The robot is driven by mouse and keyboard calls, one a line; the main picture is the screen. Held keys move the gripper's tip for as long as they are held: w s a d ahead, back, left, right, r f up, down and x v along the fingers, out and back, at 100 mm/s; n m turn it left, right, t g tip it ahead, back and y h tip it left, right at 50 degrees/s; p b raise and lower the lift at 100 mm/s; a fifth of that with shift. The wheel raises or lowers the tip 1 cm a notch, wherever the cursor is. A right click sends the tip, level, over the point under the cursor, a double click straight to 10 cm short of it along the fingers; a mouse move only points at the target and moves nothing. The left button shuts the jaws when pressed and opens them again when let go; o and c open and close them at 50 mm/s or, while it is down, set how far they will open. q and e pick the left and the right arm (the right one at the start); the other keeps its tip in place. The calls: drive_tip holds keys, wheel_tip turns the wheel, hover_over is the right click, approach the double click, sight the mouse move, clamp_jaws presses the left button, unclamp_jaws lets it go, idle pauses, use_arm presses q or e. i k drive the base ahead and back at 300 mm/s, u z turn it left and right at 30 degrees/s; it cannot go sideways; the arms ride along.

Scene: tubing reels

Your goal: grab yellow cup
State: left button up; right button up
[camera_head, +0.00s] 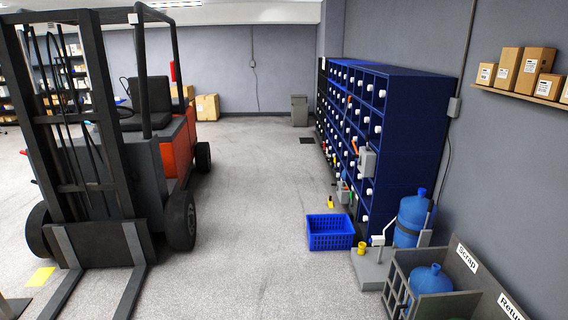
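A small yellow cup-like object (361,248) stands at the left edge of a grey platform scale (372,270), just right of the blue basket. It is small in the picture, so I cannot make out its inside. No other clear yellow cup shows. Neither of my grippers is in the head view.
A blue basket (330,232) sits on the floor before the navy shelf rack (415,125). Blue jugs (411,218) and the grey Scrap bin (480,275) stand at right. A forklift (155,150) stands at left, forks forward. The middle floor (245,200) is clear.

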sight(362, 248)
drive_tip(key=u, duration=0.2)
drive_tip(key=i, duration=3.9)
drive_tip(key=z, duration=0.55)
